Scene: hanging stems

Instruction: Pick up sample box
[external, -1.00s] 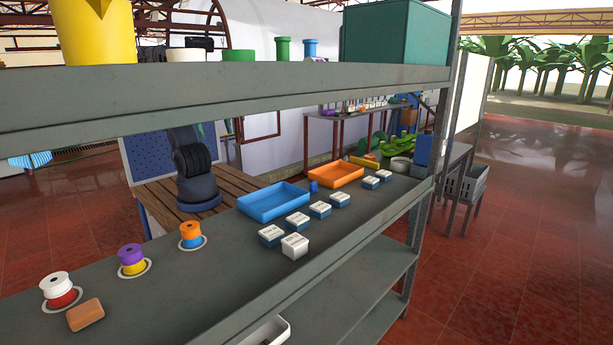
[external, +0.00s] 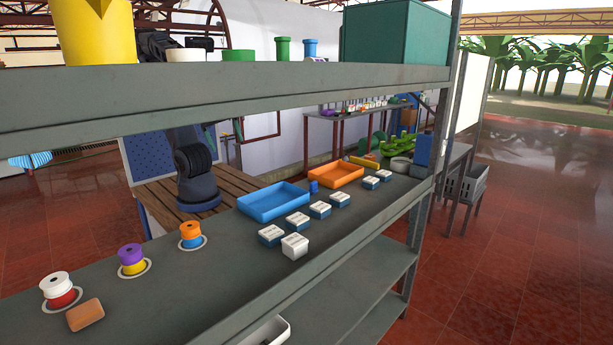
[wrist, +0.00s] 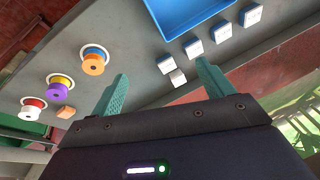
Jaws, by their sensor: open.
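Several small sample boxes with white lids stand in a row along the shelf board; most have blue bases, such as this sample box (external: 271,235). One all-white sample box (external: 295,246) stands in front of the row, nearer the shelf's edge. In the wrist view the row of boxes (wrist: 193,47) is at the upper right, and the pale front box (wrist: 178,77) lies ahead of the gap between my fingers. My gripper (wrist: 162,83) is open and empty, its teal fingers wide apart, touching no box.
A blue tray (external: 273,212) and an orange tray (external: 336,183) stand behind the boxes. Stacked spools (external: 132,260) and an orange-brown block (external: 86,315) are at the left. The upper shelf (external: 225,97) runs overhead. The board between spools and boxes is clear.

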